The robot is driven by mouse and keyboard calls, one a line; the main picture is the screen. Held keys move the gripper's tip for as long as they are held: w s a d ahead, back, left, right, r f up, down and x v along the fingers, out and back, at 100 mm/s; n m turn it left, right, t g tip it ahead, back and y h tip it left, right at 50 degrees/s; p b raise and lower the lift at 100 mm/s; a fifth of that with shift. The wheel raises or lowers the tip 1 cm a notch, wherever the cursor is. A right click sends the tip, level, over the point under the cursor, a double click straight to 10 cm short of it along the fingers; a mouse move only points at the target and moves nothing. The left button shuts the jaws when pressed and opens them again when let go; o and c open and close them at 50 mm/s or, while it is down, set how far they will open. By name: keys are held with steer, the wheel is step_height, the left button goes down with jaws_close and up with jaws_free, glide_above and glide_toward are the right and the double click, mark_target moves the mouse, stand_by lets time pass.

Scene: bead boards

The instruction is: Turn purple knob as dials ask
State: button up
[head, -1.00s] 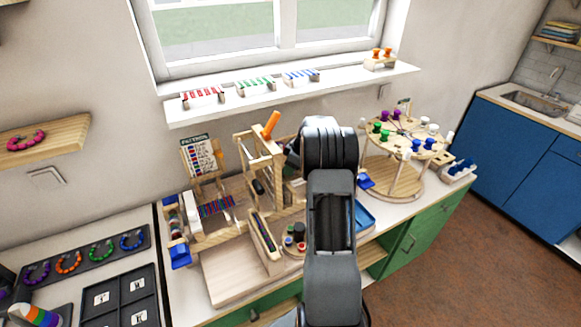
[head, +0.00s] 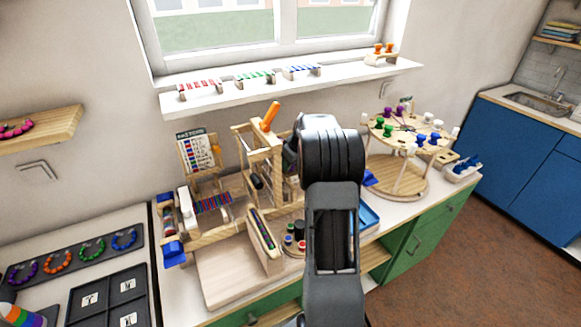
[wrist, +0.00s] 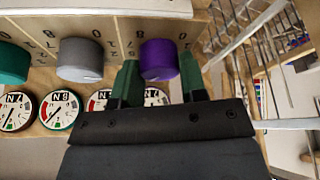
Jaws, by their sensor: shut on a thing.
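In the wrist view the purple knob (wrist: 158,58) sits on a wooden panel (wrist: 110,25) marked with digits. My gripper (wrist: 160,76) is shut on the purple knob, with one green finger on each side of it. A row of round white dials runs beside the knobs. One dial (wrist: 58,108) shows the digit 8 and another (wrist: 14,112) a letter that looks like N. Two dials nearer the purple knob are partly hidden by my fingers. In the head view my arm hides the gripper and the knob.
A grey knob (wrist: 80,58) and a teal knob (wrist: 12,62) stand beside the purple one. A wire rack-like frame (wrist: 265,50) lies close on the right. In the head view, a wooden loom-like stand (head: 262,165) and a round tiered stand (head: 400,165) flank my arm.

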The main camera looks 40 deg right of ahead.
steer(key=shift+m, duration=0.7)
steer(key=shift+h+b, duration=0.3)
steer(key=o, duration=0.9)
steer(key=shift+r, duration=0.15)
steer(key=b+v, duration=0.1)
steer(key=v, duration=1.2)
steer(key=shift+s+r+b, duration=0.1)
steer(key=shift+r+b, duration=0.2)
steer(key=shift+a, duration=0.1)
